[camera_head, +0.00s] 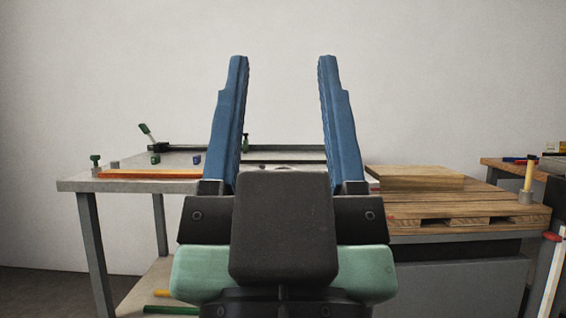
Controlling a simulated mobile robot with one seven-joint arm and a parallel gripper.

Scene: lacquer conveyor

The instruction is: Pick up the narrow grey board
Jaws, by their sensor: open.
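My gripper (283,62) fills the middle of the view, close to the camera. Its two blue fingers point up and stand wide apart, with only bare wall seen between their tips. It is open and holds nothing. I cannot clearly make out a narrow grey board. The gripper hides the middle of the grey worktable (78,184) and the left part of the pallet area. A narrow orange-brown strip (150,174) lies along the table's front edge, left of the gripper.
Clamps (147,132) and small blocks (196,159) stand on the worktable. At right, flat wooden boards (415,178) lie on a wooden pallet (470,214). Another bench (498,163) with a wooden-handled tool (529,178) near it is at far right. The space above the tables is clear.

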